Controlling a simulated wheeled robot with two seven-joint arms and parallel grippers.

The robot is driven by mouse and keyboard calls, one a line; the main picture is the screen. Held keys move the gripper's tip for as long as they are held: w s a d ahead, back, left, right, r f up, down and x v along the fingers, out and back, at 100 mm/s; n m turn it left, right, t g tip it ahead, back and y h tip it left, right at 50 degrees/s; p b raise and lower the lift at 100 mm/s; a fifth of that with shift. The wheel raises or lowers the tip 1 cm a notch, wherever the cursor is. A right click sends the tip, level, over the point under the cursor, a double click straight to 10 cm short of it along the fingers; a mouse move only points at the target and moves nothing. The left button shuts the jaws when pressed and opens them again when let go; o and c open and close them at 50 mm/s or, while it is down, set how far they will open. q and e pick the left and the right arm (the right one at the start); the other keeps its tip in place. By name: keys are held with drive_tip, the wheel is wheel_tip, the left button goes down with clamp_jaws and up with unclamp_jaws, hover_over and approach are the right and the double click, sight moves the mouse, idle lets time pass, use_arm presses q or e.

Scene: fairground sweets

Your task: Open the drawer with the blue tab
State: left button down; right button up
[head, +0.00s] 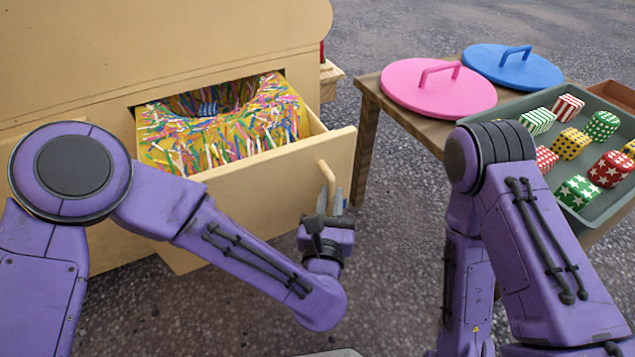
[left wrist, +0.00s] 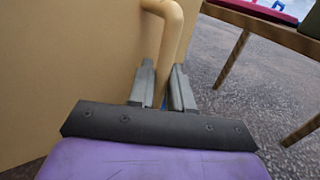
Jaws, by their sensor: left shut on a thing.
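A wooden drawer (head: 255,190) stands pulled out of the tan cabinet (head: 150,50). It holds many coloured strips (head: 225,125) and a blue striped piece (head: 208,108) partly buried among them. My left gripper (head: 333,200) is shut on the drawer's pale curved handle (head: 325,172). In the left wrist view the handle (left wrist: 165,25) runs down between the fingers (left wrist: 162,90). A sliver of blue shows between the fingers there; I cannot tell whether it is the tab. My right arm shows at the right, but its gripper is out of view.
A wooden table (head: 368,88) to the right carries a pink lid (head: 425,98), a blue lid (head: 525,72) and a grey-green tray (head: 495,105) of several patterned blocks. A brown container (head: 615,95) shows at the right edge. Bare asphalt lies between drawer and table.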

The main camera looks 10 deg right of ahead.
use_arm(q)
drive_tip(key=s+d, duration=0.2)
drive_tip(key=s, duration=0.4)
drive_tip(key=shift+s, duration=0.15)
drive_tip(key=shift+f, duration=0.1)
drive_tip(key=c, duration=1.2)
unclamp_jaws()
drive_tip(key=shift+c, duration=0.2)
